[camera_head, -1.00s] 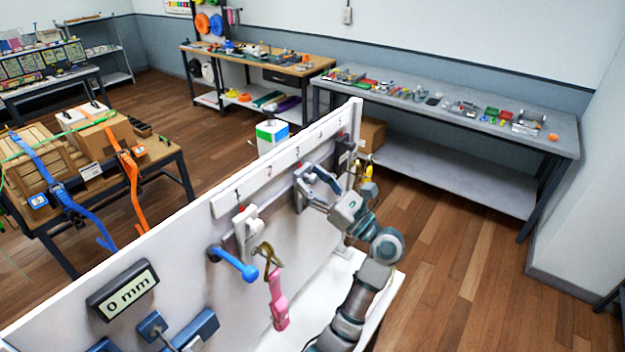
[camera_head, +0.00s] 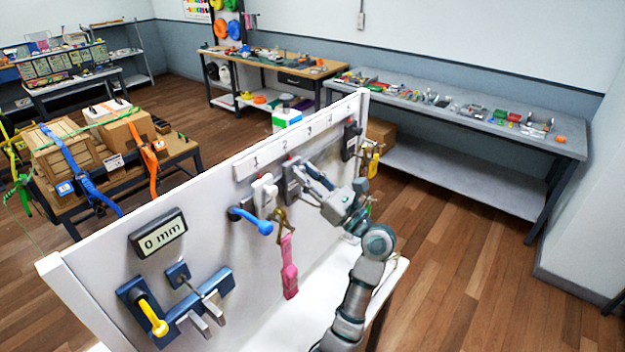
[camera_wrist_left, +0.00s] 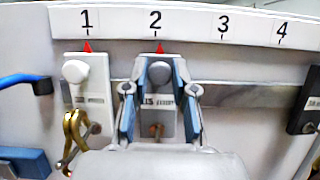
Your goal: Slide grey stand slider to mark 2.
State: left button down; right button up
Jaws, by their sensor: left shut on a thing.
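The grey stand slider (camera_head: 291,184) hangs on the rail of the white wall panel. In the left wrist view the grey slider (camera_wrist_left: 158,122) has its red pointer directly under the "2" on the number strip (camera_wrist_left: 190,25). My left gripper (camera_wrist_left: 158,95) is shut on the slider's upper part, one finger on each side of its round knob. In the head view my left gripper (camera_head: 312,182) reaches it from the right. The fingers hide the slider's side edges. My right gripper is not in view.
A white slider (camera_wrist_left: 88,95) with a brass clip and pink strap (camera_head: 288,268) sits under mark 1, close on the left. A black slider (camera_wrist_left: 306,105) is near mark 4. The rail between is clear. A blue peg (camera_head: 252,220) sticks out at left.

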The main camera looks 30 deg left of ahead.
pick_arm(q)
jog(key=shift+s+a+r, duration=0.1)
jog(key=shift+s+a, duration=0.05)
jog(key=c, duration=1.2)
grip_release()
jog(key=shift+o, duration=1.2)
jog(key=shift+a, duration=0.25)
jog(key=shift+s+a, duration=0.1)
jog(key=shift+a, duration=0.25)
jog(key=shift+d, duration=0.2)
